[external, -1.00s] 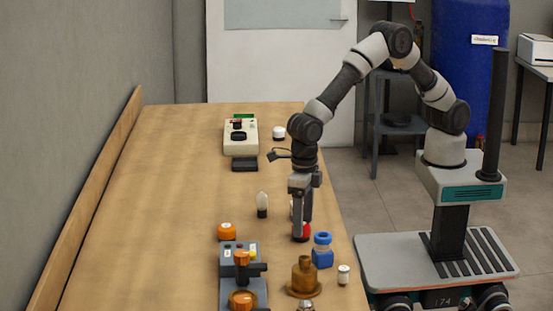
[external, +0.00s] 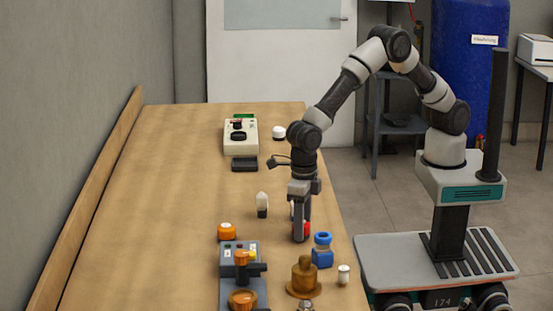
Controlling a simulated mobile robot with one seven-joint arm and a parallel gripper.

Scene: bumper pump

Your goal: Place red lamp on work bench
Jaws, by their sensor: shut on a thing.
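The red lamp (external: 307,229) is near the right edge of the wooden work bench (external: 180,190), mostly hidden by my gripper. My gripper (external: 301,238) points straight down over the bench and is shut on the red lamp. Only a small red patch shows beside the fingers. I cannot tell whether the lamp touches the bench top or is just above it.
A blue part (external: 322,252), a brass part (external: 305,277) and a small white piece (external: 343,274) stand close in front. A clear bulb (external: 262,204), an orange lamp (external: 227,231) and a grey fixture (external: 240,287) are left. A beige meter (external: 240,135) is farther back. The bench's left side is clear.

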